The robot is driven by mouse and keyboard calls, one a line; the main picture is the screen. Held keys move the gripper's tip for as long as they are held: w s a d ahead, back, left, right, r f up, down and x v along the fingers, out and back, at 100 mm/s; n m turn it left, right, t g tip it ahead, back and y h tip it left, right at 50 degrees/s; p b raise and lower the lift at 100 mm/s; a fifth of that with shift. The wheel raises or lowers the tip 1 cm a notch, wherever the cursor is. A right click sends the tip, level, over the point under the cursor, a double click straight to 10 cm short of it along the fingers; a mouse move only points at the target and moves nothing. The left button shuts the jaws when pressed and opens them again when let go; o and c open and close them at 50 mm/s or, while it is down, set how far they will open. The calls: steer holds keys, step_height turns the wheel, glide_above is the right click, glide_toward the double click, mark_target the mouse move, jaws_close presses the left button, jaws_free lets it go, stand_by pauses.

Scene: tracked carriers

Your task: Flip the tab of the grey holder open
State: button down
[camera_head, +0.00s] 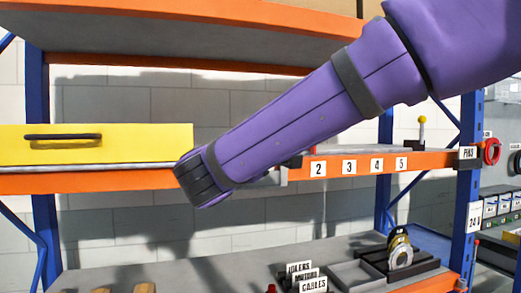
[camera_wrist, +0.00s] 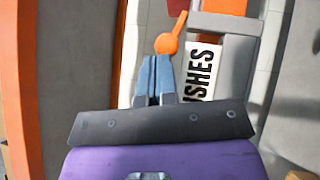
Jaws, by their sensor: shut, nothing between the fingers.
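In the wrist view my gripper (camera_wrist: 153,62) is shut and empty, its two blue-grey fingers side by side. Just past the fingertips is an orange lever-like piece (camera_wrist: 168,43) with a rounded end, possibly the tab. I cannot tell whether the fingers touch it. Grey framing (camera_wrist: 222,24), possibly part of the grey holder, lies up and to the right, above a white label (camera_wrist: 202,70) reading "...SHES". In the head view my purple arm covers my gripper and most of that area. A small grey piece (camera_head: 270,179) shows beside the arm at the shelf edge.
An orange shelf edge (camera_head: 431,160) carries labels 2 to 5. A yellow drawer (camera_head: 95,146) stands left of my arm. A knobbed lever (camera_head: 421,131) stands at the right end.

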steer(key=shift+w+d+r+m+g+y, duration=0.1)
steer(key=shift+d+r+m+g+y, duration=0.15)
steer(key=shift+r+m+g, duration=0.4)
steer(key=shift+d+r+m+g+y, duration=0.2)
steer(key=shift+r+m+g, duration=0.25)
steer(key=shift+m+g, duration=0.3)
steer(key=shift+w+d+r+m+g+y, duration=0.15)
steer(key=shift+d+r+m+g+y, duration=0.3)
steer(key=shift+r+m+g+y, duration=0.4)
stand_by(0.8)
steer(key=shift+w+d+r+m+g+y, duration=0.1)
steer(key=shift+d+r+m+g+y, duration=0.25)
steer(key=shift+m, duration=0.2)
steer(key=shift+w+d+r+m+g+y, duration=0.1)
steer(key=shift+d+m+g+y, duration=0.1)
steer(key=shift+d+m+y, duration=0.25)
stand_by(0.4)
steer(key=shift+w+d+r+m+g+y, duration=0.2)
steer(key=shift+d+r+m+g+y, duration=0.1)
steer(key=shift+d+m+g+y, duration=0.5)
stand_by(0.5)
steer(key=shift+a+r, duration=0.2)
steer(key=shift+r, duration=0.6)
